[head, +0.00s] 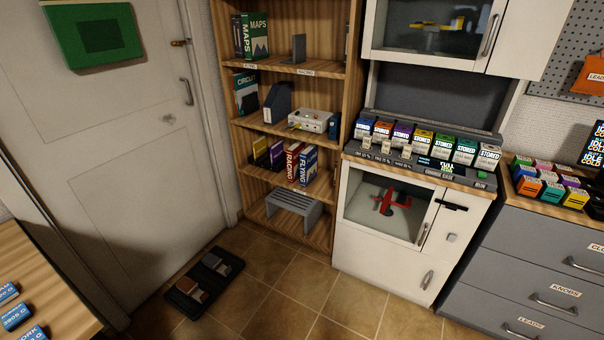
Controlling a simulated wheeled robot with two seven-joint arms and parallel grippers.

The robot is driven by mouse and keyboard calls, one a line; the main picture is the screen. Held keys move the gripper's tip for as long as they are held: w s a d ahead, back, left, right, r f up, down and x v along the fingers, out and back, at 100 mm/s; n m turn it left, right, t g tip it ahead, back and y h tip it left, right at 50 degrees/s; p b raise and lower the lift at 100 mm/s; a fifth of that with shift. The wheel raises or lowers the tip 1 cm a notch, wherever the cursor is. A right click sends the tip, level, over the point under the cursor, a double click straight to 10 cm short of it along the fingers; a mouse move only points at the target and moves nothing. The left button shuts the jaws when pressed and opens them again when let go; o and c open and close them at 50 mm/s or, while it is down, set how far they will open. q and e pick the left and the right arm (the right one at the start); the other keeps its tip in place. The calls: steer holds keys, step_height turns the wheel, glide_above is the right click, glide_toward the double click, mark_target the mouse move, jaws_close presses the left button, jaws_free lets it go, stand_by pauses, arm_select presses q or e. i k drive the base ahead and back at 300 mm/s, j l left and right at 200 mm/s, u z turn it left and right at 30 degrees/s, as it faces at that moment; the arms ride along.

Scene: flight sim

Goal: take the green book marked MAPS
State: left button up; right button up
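The green book marked MAPS (257,37) stands upright on the top visible shelf of the wooden bookcase, at its left end. Its front cover, with a pale mountain shape, faces out, and a green spine also lettered MAPS shows at its left. I cannot tell whether spine and cover belong to one book. A grey bookend (298,48) stands to its right, apart from it. Neither of my grippers is in view.
The bookcase (240,126) also holds a CIRCUIT book (246,93), RACING and FLYING books (308,165) and a grey stool (293,208). A black tray (204,283) lies on the floor before the door (110,150). A white cabinet (380,265) stands right. Tiled floor before the bookcase is clear.

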mark_target(255, 29)
steer(key=i+j+z, duration=0.5)
steer(key=i+j, duration=0.3)
steer(key=i, duration=0.2)
